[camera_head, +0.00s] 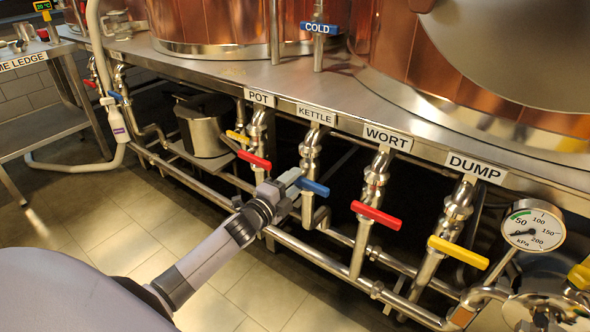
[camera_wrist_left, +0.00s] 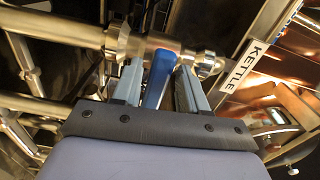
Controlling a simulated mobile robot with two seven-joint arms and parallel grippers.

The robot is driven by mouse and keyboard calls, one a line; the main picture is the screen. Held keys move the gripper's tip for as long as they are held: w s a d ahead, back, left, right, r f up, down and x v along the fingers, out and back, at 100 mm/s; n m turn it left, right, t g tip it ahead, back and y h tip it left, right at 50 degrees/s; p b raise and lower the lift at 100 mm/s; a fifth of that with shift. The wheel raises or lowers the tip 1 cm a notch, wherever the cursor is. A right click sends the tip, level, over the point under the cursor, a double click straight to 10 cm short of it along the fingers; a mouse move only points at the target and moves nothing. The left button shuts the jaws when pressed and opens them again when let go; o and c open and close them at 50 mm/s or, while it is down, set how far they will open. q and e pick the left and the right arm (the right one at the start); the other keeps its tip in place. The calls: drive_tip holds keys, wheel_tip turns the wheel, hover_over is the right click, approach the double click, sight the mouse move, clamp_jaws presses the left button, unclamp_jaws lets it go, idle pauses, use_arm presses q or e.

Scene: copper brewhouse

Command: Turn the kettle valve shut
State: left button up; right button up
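The kettle valve has a blue lever (camera_head: 313,187) on the steel pipe below the KETTLE label (camera_head: 316,115). The lever lies across the pipe, and its left part is hidden behind my gripper in the head view. My left gripper (camera_head: 288,184) is at the lever. In the left wrist view, the blue lever (camera_wrist_left: 160,76) stands between the two fingers of my left gripper (camera_wrist_left: 160,88). The fingers are apart, one on each side, with narrow gaps showing beside the lever. The KETTLE label (camera_wrist_left: 242,66) is at the right there. My right gripper is not in view.
A red lever (camera_head: 254,159) and a yellow lever (camera_head: 238,137) are close on the left. The red WORT lever (camera_head: 376,215) and yellow DUMP lever (camera_head: 458,251) are on the right. A pressure gauge (camera_head: 531,227) stands at far right. Low pipes run beneath; tiled floor (camera_head: 130,222) is clear.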

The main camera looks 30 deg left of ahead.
use_arm(q)
drive_tip(key=s+p, duration=0.3)
drive_tip(key=s, duration=0.3)
drive_tip(key=shift+a, duration=0.25)
